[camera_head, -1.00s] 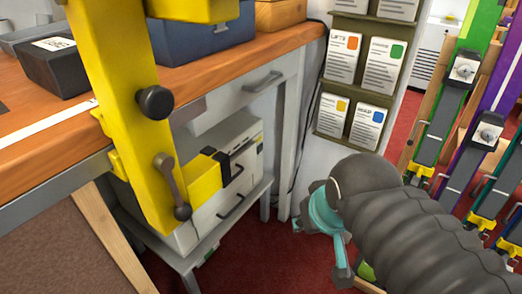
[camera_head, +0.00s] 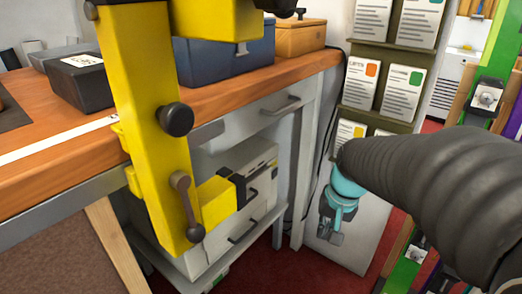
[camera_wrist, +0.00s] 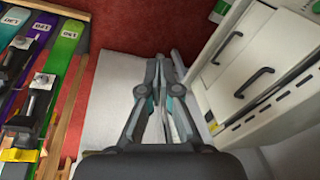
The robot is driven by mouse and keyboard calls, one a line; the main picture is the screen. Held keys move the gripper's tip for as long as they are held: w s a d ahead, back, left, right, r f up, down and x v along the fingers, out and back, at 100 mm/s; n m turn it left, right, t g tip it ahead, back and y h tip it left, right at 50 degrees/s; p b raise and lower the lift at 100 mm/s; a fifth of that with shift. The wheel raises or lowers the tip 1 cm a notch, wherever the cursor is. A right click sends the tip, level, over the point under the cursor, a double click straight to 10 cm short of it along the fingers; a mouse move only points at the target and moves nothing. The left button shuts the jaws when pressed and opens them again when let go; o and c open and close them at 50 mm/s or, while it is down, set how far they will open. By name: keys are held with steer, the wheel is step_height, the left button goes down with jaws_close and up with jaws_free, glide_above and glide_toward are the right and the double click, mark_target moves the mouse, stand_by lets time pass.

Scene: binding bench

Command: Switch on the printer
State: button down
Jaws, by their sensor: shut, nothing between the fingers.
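The printer (camera_head: 252,158) looks to be the pale box with a dark patch on its front, on a low shelf under the bench. A yellow post and arm hide part of it in the head view. Pale fronts with black handles, apparently the same unit, show at the right of the wrist view (camera_wrist: 240,60). My gripper (camera_head: 328,238) hangs to the right of the printer, apart from it. In the wrist view its fingers (camera_wrist: 163,62) are together and hold nothing. I cannot make out a power switch.
The yellow post (camera_head: 150,120) stands in front of the bench (camera_head: 225,100). A blue box (camera_head: 222,52) and a black box (camera_head: 82,82) sit on top. A card rack (camera_head: 385,75) hangs behind my arm. Coloured long pieces (camera_wrist: 60,50) lie left. Red floor shows between.

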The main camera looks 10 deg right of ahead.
mark_target(275, 173)
steer(key=w+d+f+m+y, duration=0.1)
steer(key=w+d+f+m, duration=0.2)
steer(key=w, duration=0.4)
steer(key=w+d+f+m+y+b, duration=0.1)
steer(key=w+f+m+y, duration=0.15)
steer(key=w+m, duration=0.35)
steer(key=w+d+f+m+y, duration=0.1)
steer(key=w+d+f+m, duration=0.2)
steer(key=w, duration=0.5)
steer(key=w+a+r+m+t+y, duration=0.1)
steer(key=w+r+m+t, duration=0.2)
steer(key=w+m, duration=0.5)
steer(key=shift+w+a+r+m+t, duration=0.2)
steer(key=shift+a+r+m+t, duration=0.15)
steer(key=shift+r+m, duration=0.3)
steer(key=shift+y, duration=0.25)
steer(key=w+a+r+x, duration=0.1)
steer(key=r+x, duration=0.1)
steer(key=x, duration=1.1)
steer(key=shift+a+b, duration=0.3)
steer(key=shift+b, duration=0.05)
steer(key=shift+d, duration=0.1)
